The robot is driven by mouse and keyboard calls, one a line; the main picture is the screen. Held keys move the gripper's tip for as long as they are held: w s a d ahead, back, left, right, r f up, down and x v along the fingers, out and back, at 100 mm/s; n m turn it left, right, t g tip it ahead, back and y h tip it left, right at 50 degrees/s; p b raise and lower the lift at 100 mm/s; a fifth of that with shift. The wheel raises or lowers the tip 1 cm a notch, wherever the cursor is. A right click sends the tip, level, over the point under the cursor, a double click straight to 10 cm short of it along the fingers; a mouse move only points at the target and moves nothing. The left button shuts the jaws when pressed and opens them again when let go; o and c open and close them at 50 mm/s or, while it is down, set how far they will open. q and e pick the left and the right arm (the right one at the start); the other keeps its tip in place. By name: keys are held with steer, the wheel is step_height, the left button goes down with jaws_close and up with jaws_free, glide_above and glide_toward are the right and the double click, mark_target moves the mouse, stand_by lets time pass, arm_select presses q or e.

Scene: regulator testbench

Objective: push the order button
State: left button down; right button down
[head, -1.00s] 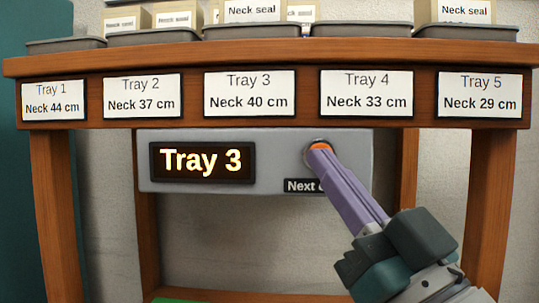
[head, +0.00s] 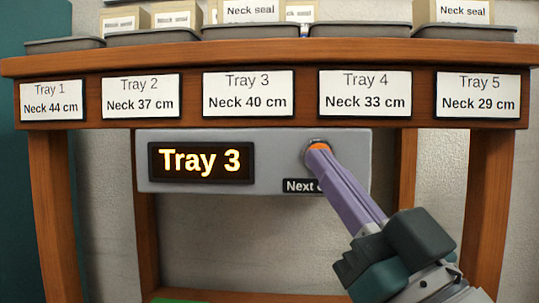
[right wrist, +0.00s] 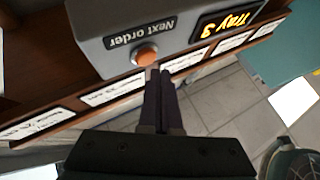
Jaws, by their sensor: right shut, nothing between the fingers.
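The order button is orange and round (right wrist: 146,56), set in the face of a grey box (head: 272,187). In the right wrist view the label beside it reads "Next order" (right wrist: 140,33). In the head view my right gripper (head: 317,150) partly covers the button (head: 319,145) and part of its label (head: 299,186). My right gripper is shut and empty. Its fingertips also show in the right wrist view (right wrist: 159,74), close beside the button; I cannot tell whether they touch it. The box's display (head: 202,162) reads "Tray 3". My left gripper is not in view.
The box hangs under a wooden shelf (head: 300,129) with labels for Tray 1 to Tray 5. Grey trays (head: 251,32) with boxes behind them stand on the shelf. Wooden posts (head: 62,215) stand at both sides. The space below the box is open.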

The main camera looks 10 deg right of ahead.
stand_by(0.3)
steer(key=shift+w, duration=0.1)
steer(key=shift+w+d, duration=0.15)
steer(key=shift+w, duration=0.15)
steer(key=shift+w, duration=0.1)
stand_by(0.4)
steer(key=shift+w+d, duration=0.1)
steer(key=shift+w, duration=0.25)
stand_by(0.5)
steer(key=shift+s, duration=0.15)
steer(key=shift+s+a+p, duration=0.25)
steer(key=shift+s+p, duration=0.2)
steer(key=shift+s, duration=0.25)
